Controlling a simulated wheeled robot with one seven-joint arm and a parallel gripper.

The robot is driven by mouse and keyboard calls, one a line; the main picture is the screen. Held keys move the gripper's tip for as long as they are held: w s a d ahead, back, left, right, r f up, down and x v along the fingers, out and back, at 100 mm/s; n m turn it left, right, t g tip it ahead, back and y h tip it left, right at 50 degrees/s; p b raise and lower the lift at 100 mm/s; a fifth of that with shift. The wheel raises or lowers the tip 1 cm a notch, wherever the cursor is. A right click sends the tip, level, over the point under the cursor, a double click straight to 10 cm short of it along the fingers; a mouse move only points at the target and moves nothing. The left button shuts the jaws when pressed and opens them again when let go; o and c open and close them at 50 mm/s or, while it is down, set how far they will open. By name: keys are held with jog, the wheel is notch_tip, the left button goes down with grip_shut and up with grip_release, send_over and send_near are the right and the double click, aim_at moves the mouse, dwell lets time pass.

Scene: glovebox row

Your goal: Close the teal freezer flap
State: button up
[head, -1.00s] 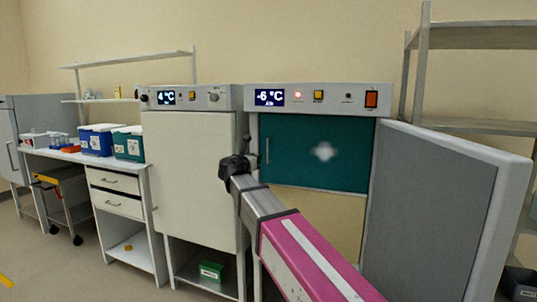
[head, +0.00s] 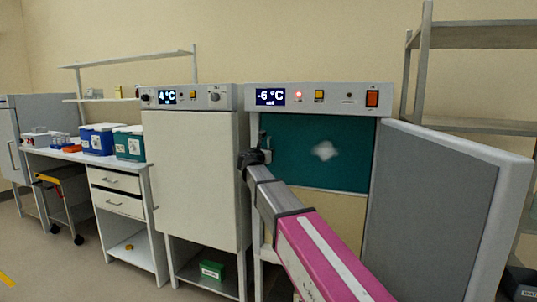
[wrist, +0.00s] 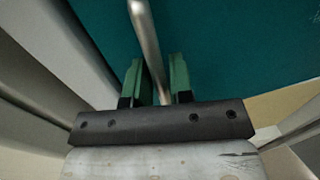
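The teal freezer flap (head: 300,165) sits in the upper opening of the right-hand cabinet, with a pale frosty patch on its face. I cannot tell whether it is flush with the frame. In the wrist view the teal panel (wrist: 235,45) fills the upper right. Its metal bar handle (wrist: 145,30) runs down between the green fingers of my gripper (wrist: 156,75), with a narrow gap showing on each side. My gripper (head: 251,158) is at the flap's left edge in the head view and covers most of the handle there.
The thick outer door (head: 435,200) of this cabinet stands open on the right. A closed white cabinet (head: 195,180) is just left of my gripper. Grey shelving (head: 480,80) stands behind the open door. A bench with blue and teal boxes (head: 98,140) is farther left.

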grip_shut()
jog(key=w, duration=0.4)
jog(key=shift+d, duration=0.4)
grip_release()
jog(key=shift+w, duration=0.1)
jog(key=v, duration=1.1)
jog(key=shift+d, duration=0.1)
